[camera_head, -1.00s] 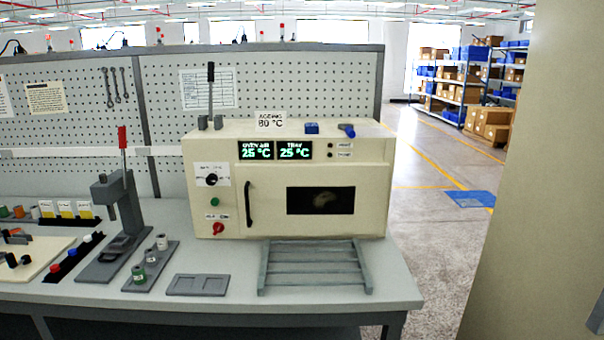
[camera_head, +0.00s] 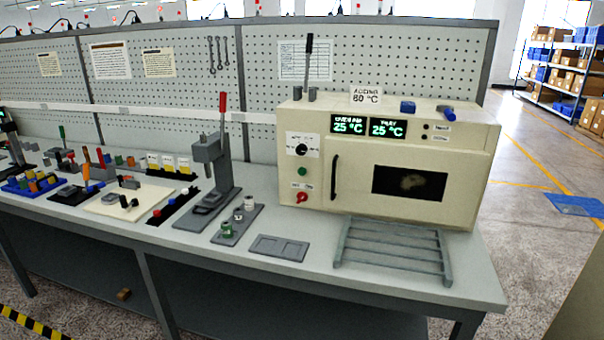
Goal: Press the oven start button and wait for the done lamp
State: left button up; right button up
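The cream ageing oven (camera_head: 455,165) stands at the right end of the bench with its door shut. The green start button (camera_head: 299,161) is on the left of the front, below a black knob (camera_head: 301,149) and above a red knob (camera_head: 302,197). Two green displays (camera_head: 368,127) both read 25 °C. Two small lamps (camera_head: 425,132) right of them look dark; their labels are too small to read. Neither of my grippers is in view.
A grey rack (camera_head: 392,250) lies in front of the oven, with a flat grey tray (camera_head: 279,248) left of it. A press with a red handle (camera_head: 222,130) and small part trays stand further left.

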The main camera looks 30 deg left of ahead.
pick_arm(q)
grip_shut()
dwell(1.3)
